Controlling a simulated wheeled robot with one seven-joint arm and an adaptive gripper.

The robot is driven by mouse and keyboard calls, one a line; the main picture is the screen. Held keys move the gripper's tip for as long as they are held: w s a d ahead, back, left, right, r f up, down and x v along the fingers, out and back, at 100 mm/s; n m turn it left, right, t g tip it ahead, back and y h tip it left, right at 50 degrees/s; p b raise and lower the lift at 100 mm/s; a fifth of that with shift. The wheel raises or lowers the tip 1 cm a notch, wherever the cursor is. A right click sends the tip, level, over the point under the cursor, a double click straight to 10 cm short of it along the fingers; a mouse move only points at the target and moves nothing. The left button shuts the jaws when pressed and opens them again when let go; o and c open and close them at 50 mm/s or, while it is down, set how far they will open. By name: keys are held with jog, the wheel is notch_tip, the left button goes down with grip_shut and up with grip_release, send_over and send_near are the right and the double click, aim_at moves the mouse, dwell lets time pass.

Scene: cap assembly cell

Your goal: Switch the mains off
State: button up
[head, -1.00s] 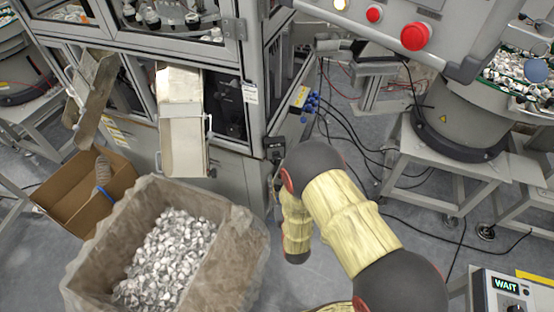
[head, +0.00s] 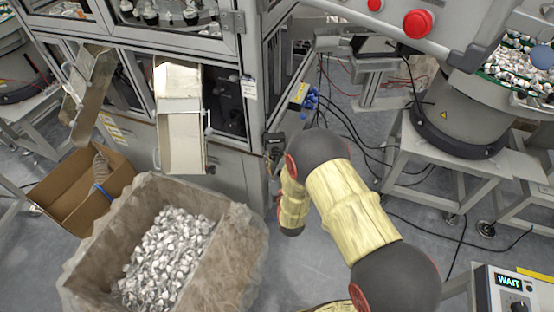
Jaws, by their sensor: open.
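A small dark box, perhaps the mains switch (head: 275,145), is fixed low on the front corner post of the machine (head: 228,180) in the head view. Its handle position is too small to tell. My arm, in pale yellow sleeves with dark joints, reaches up from the lower right and bends down just right of this box. My gripper cannot be made out; the arm's own links hide that end. Whether anything touches the box cannot be told.
A lined bin (head: 235,235) of metal caps and an open cardboard box (head: 65,205) stand at left. A control panel with a red button (head: 417,24) hangs above. Cables (head: 350,125) run behind my arm. A bowl feeder (head: 455,120) and a WAIT display (head: 507,281) are at right.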

jog(key=shift+c, duration=0.5)
jog(key=c, duration=1.1)
jog(key=shift+o, duration=0.2)
jog(key=shift+d+r+n+b, duration=0.15)
jog(key=shift+n+b, duration=0.8)
jog(key=shift+n, duration=3.55)
jog(key=shift+r+n+b, duration=0.1)
jog(key=shift+n+b, duration=0.85)
jog(key=shift+n, duration=3.55)
